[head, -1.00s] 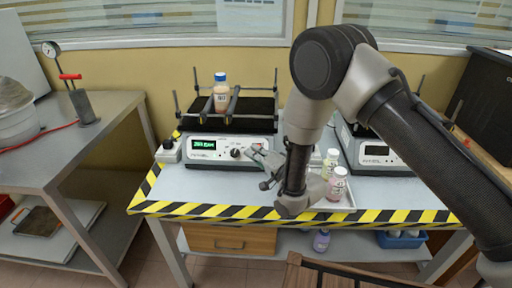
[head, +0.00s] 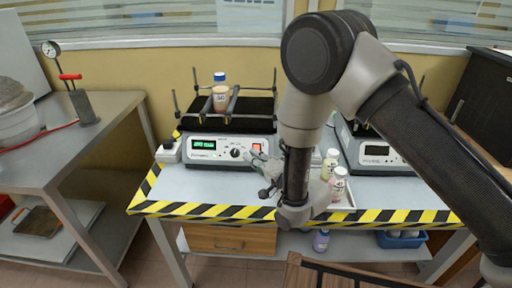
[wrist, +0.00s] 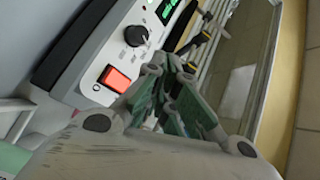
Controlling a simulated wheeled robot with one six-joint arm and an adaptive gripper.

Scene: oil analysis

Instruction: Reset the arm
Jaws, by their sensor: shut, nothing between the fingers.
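My gripper (head: 262,170) is in front of the left shaker (head: 222,150), near the right end of its control panel. In the wrist view my gripper (wrist: 172,88) has its greenish fingers together with nothing between them. The shaker's red switch (wrist: 116,79) and black knob (wrist: 136,36) show close by in that view. The switch appears lit, and the green display (head: 203,145) is on. I cannot tell whether the fingers touch the panel. My arm partly hides the table's right half.
A bottle with a blue cap (head: 221,92) stands on the left shaker's platform. Two bottles (head: 337,183) stand in a tray (head: 347,204) right of my gripper. A second shaker (head: 378,153) is partly hidden by my arm. The table's left front (head: 180,188) is clear.

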